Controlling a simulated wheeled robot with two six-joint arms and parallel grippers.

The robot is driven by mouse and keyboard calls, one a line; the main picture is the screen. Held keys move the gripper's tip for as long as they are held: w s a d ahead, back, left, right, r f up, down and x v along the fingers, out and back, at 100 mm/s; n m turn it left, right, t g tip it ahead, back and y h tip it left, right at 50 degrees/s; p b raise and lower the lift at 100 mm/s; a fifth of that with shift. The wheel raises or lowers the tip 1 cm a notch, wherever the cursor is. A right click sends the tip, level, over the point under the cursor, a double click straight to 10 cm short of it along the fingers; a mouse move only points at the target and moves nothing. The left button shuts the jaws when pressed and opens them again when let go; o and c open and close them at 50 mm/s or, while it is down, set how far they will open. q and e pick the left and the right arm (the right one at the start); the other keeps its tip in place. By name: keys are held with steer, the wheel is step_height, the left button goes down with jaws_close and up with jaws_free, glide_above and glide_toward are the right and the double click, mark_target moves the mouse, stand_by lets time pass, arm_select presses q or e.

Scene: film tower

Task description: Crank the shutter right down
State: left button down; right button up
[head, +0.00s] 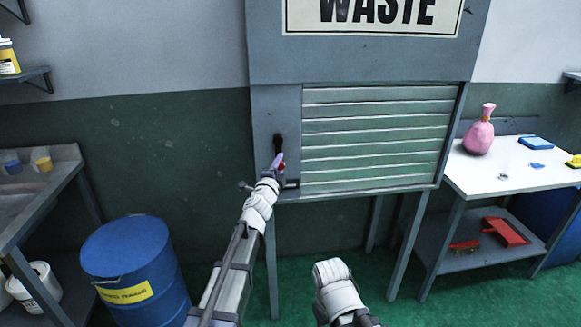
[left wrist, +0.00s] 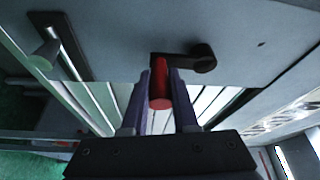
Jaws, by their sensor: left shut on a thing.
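The grey-green slatted shutter (head: 375,135) hangs in the grey frame under the WASTE sign. Its slats cover the opening down to near the bottom sill; I cannot tell if a thin gap is left there. The black crank (head: 278,143) is on the panel left of the shutter, its arm hanging down from the pivot. My left gripper (head: 278,164) is shut on the crank's red handle (left wrist: 159,85), with a purple finger on each side in the left wrist view. The gripper hides part of the handle in the head view.
A slot with a grey lever (left wrist: 45,52) is on the panel. A blue drum (head: 137,262) stands at left by a grey bench (head: 40,180). Green floor (head: 300,260) lies below the shutter.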

arm_select(q)
steer(key=shift+d, duration=0.1)
stand_by(0.4)
steer(key=c, duration=0.7)
jaws_free()
steer(key=shift+s+a+f+b, duration=0.1)
steer(key=shift+s+a, duration=0.1)
steer(key=shift+s, duration=1.05)
steer(key=shift+s+a+f+b, duration=0.15)
steer(key=shift+s+a, duration=0.05)
steer(key=shift+s, duration=1.1)
steer(key=shift+s+a+f+b, duration=0.1)
steer(key=shift+s+a, duration=0.1)
steer(key=shift+s, duration=1.05)
